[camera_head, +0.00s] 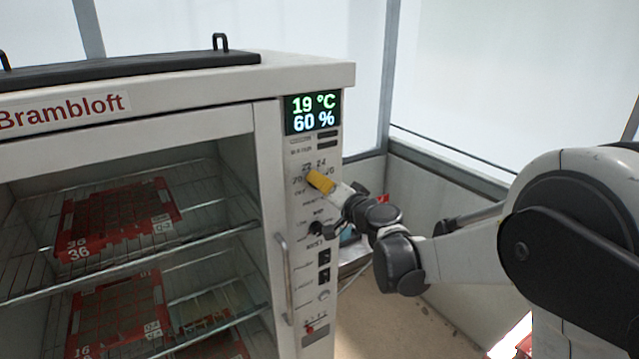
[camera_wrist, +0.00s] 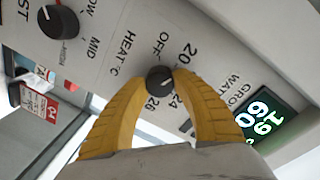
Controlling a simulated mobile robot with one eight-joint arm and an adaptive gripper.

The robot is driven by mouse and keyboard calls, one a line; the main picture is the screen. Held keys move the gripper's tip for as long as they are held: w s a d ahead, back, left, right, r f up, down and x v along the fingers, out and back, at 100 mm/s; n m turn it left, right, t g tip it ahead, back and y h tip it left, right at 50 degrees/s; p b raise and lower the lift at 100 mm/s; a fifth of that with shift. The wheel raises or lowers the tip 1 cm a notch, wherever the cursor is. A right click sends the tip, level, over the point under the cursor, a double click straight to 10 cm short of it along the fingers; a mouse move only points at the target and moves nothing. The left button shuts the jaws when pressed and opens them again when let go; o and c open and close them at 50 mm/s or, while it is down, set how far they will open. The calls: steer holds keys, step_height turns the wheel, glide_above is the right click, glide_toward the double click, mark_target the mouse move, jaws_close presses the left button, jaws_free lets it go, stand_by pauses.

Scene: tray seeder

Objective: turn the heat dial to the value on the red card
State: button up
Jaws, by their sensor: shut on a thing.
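The heat dial (camera_wrist: 160,78) is a small dark knob on the cabinet's control panel, with HEAT °C, OFF, 20, 24 and another number printed around it. My gripper (camera_wrist: 161,80) has its two yellow fingers closed on opposite sides of the knob. In the head view my gripper (camera_head: 320,182) reaches the panel from the right and hides the dial. A pale mark shows on the knob, but I cannot tell exactly which value it points to.
The display (camera_head: 313,112) reads 19 °C and 60 %. A second dark knob (camera_wrist: 58,21) marked LOW and MID sits beside the heat dial. Below are switches and a vertical door handle (camera_head: 285,277). Red trays (camera_head: 75,243) lie on wire shelves inside the cabinet.

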steer(key=m, duration=0.6)
steer(key=shift+w+m+g, duration=0.1)
steer(key=shift+m+g, duration=0.2)
steer(key=shift+m, duration=0.1)
steer(key=m+y, duration=0.1)
steer(key=m, duration=0.5)
steer(key=shift+d, duration=0.1)
steer(key=m+y+b, duration=0.1)
steer(key=m, duration=0.5)
steer(key=shift+m, duration=0.4)
steer(key=m, duration=0.6)
steer(key=shift+m+b, duration=0.4)
steer(key=shift+f, duration=0.1)
steer(key=o, duration=1.2)
